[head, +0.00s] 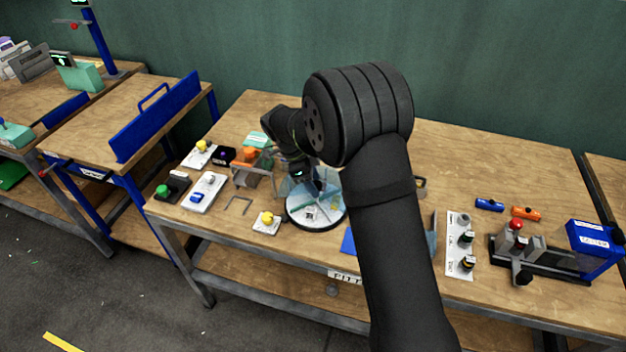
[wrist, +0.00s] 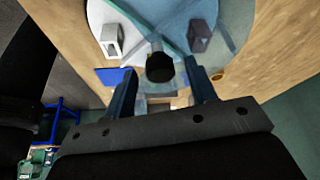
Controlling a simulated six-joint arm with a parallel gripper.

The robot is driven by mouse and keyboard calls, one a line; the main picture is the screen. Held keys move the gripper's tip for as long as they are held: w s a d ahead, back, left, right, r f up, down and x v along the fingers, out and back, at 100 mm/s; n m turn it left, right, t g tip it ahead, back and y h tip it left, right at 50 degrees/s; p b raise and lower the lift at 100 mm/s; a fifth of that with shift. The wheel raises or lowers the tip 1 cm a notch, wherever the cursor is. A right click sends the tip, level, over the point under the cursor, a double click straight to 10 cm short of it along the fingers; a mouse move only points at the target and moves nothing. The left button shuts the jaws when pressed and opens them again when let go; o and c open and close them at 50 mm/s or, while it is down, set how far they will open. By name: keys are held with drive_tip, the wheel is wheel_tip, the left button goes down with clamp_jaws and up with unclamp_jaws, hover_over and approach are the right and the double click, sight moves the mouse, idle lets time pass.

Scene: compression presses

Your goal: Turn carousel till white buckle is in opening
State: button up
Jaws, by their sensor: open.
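The carousel (head: 316,220) is a round white disc with a clear bluish cover, standing near the front middle of the bench. In the wrist view the carousel (wrist: 101,14) fills the top. A white buckle (wrist: 110,42) sits on its paler left part, and a grey buckle (wrist: 199,38) sits under the bluish tinted part at right. My gripper (wrist: 160,66) is open, with one finger on each side of a dark round knob (wrist: 160,68). I cannot tell whether the fingers touch the knob. In the head view my gripper (head: 302,172) points down over the carousel, partly hidden by my arm.
Left of the carousel are an orange-topped grey fixture (head: 248,156), a yellow-knobbed plate (head: 267,220) and a plate with a blue part (head: 203,193). A blue sheet (head: 348,242) lies to its right. A press (head: 517,245) and a blue bin (head: 594,245) stand farther right.

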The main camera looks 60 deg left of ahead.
drive_tip(key=shift+r, duration=0.1)
drive_tip(key=v, duration=1.7)
drive_tip(key=shift+s, duration=0.2)
drive_tip(key=shift+a, duration=0.1)
drive_tip(key=x, duration=1.7)
drive_tip(key=shift+w, duration=0.25)
